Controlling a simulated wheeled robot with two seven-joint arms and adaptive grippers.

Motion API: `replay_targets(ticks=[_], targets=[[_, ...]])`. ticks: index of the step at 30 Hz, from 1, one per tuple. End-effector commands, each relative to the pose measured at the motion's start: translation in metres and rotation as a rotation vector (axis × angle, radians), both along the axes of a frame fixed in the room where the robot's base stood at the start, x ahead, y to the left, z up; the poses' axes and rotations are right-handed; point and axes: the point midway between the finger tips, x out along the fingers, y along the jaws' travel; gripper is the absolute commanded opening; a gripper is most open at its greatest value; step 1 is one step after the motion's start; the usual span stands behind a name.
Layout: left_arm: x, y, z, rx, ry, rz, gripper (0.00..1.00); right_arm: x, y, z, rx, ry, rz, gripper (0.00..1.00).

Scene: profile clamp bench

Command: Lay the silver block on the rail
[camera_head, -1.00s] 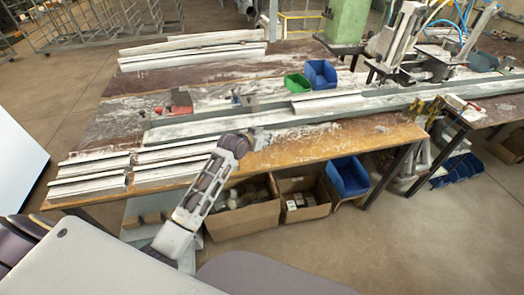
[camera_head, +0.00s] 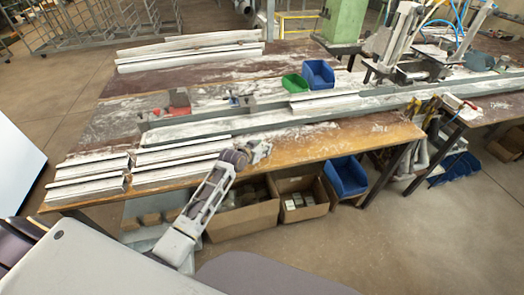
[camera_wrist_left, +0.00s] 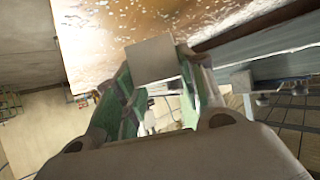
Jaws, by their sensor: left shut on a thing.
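The silver block (camera_wrist_left: 152,60) shows as a pale, square-faced piece between the green-padded fingers of my left gripper (camera_wrist_left: 158,82) in the left wrist view. The gripper is shut on it. In the head view my left gripper (camera_head: 262,151) is over the front part of the wooden bench, in front of the rail; the block is too small to make out there. The long grey rail (camera_head: 210,131) runs along the bench from left to right. The gripper is apart from it in the picture. My right gripper is not in view.
White profiles (camera_head: 180,175) lie at the bench's front left. More profiles (camera_head: 190,58) lie at the back. A green bin (camera_head: 295,83) and a blue bin (camera_head: 319,74) stand behind the rail. Cardboard boxes (camera_head: 240,222) sit below the bench. A green machine column (camera_head: 345,20) stands at the back.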

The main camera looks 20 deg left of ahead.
Motion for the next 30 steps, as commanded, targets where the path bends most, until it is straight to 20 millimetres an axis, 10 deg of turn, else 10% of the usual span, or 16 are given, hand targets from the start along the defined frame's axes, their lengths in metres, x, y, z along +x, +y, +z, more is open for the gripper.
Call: replay_targets(ticks=[19,20,21,30], targets=[[0.0,0.0,-0.019,0.0,-0.001,0.001,0.09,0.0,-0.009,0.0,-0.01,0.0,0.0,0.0],[0.0,0.0,-0.02,0.0,0.0,0.001,0.42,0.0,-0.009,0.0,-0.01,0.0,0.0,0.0],[0.0,0.0,-0.02,0.0,0.0,0.001,0.47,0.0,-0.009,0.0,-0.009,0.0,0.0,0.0],[0.0,0.0,-0.019,0.0,0.0,0.001,0.61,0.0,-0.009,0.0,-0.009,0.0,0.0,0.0]])
